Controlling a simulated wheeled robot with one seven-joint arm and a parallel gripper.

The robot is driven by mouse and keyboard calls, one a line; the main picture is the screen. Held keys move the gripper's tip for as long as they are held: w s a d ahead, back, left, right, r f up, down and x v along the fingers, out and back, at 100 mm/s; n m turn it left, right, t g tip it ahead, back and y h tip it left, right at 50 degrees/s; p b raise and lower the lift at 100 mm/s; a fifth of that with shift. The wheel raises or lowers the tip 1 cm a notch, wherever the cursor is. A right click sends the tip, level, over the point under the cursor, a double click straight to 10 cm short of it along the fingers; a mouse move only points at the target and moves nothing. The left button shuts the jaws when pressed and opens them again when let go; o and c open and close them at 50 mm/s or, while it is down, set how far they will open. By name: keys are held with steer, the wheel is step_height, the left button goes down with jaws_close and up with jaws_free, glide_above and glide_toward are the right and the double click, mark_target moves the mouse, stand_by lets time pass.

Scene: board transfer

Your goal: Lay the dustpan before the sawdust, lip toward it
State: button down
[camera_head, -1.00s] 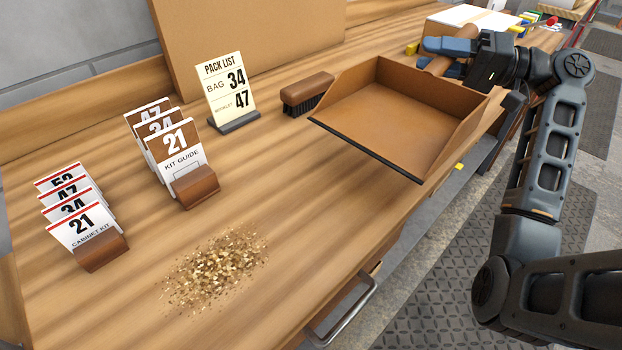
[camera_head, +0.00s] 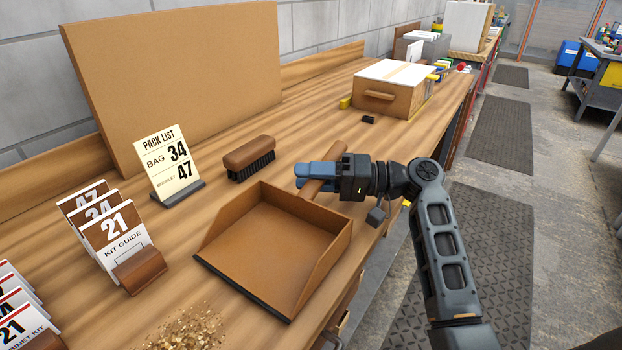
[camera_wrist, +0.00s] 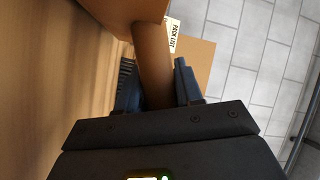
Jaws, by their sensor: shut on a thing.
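The brown dustpan (camera_head: 270,241) is over the bench near its front edge, its dark lip facing the lower left. The sawdust (camera_head: 192,330) is a loose pile on the bench at the bottom of the head view, beyond the lip and partly cut off by the frame. My gripper (camera_head: 312,178) is shut on the dustpan's handle at the pan's back right. In the wrist view the handle (camera_wrist: 153,75) runs between the two fingers. I cannot tell whether the pan's underside touches the bench.
A brush (camera_head: 250,158) lies behind the pan. A pack list sign (camera_head: 166,170) and kit guide cards (camera_head: 117,240) stand to the left. A wooden box (camera_head: 392,92) sits farther back. The bench's front edge is close to the pan's right side.

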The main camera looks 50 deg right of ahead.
steer(key=shift+f, duration=0.45)
steer(key=c, duration=0.7)
jaws_free()
steer(key=shift+c, duration=0.2)
steer(key=shift+s+d, duration=0.15)
steer(key=b+v, duration=0.1)
steer(key=v, duration=1)
steer(key=shift+s+d, duration=0.1)
steer(key=shift+s, duration=0.2)
